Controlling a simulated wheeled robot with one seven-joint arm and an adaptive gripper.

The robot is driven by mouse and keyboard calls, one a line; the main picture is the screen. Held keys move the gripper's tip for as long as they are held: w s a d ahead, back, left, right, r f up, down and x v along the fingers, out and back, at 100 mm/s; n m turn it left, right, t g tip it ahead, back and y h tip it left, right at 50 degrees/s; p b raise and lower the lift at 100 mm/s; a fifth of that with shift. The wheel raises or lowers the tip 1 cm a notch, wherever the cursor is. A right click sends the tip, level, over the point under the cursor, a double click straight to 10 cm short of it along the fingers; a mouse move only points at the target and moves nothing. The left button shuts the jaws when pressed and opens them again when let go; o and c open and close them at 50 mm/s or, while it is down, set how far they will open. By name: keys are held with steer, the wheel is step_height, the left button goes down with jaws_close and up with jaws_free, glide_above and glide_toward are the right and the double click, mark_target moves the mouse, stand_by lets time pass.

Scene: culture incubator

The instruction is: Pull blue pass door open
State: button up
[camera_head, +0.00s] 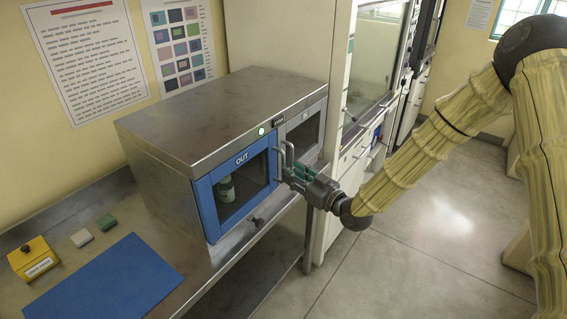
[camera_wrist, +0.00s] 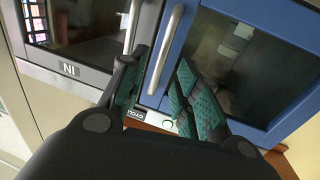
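The blue pass door (camera_head: 208,203), labelled OUT, is on the front of a steel pass box and looks shut. It also shows in the wrist view (camera_wrist: 180,62). Its silver bar handle (camera_wrist: 165,48) is upright, along the edge beside the grey door. My gripper (camera_head: 290,174) is at the handles, in front of the box. In the wrist view its green-padded fingers are apart, with the blue door's handle appearing between them. I cannot tell whether either finger touches it. A bottle (camera_head: 226,190) stands behind the blue door's window.
The grey IN door (camera_head: 297,146) with its own handle (camera_wrist: 133,25) is close beside the blue one. A blue mat (camera_head: 105,282), a yellow box (camera_head: 34,259) and two small blocks lie on the steel bench. Floor right of the bench is clear.

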steer(key=shift+p+x, duration=0.75)
steer(key=shift+x, duration=1.85)
jaws_close()
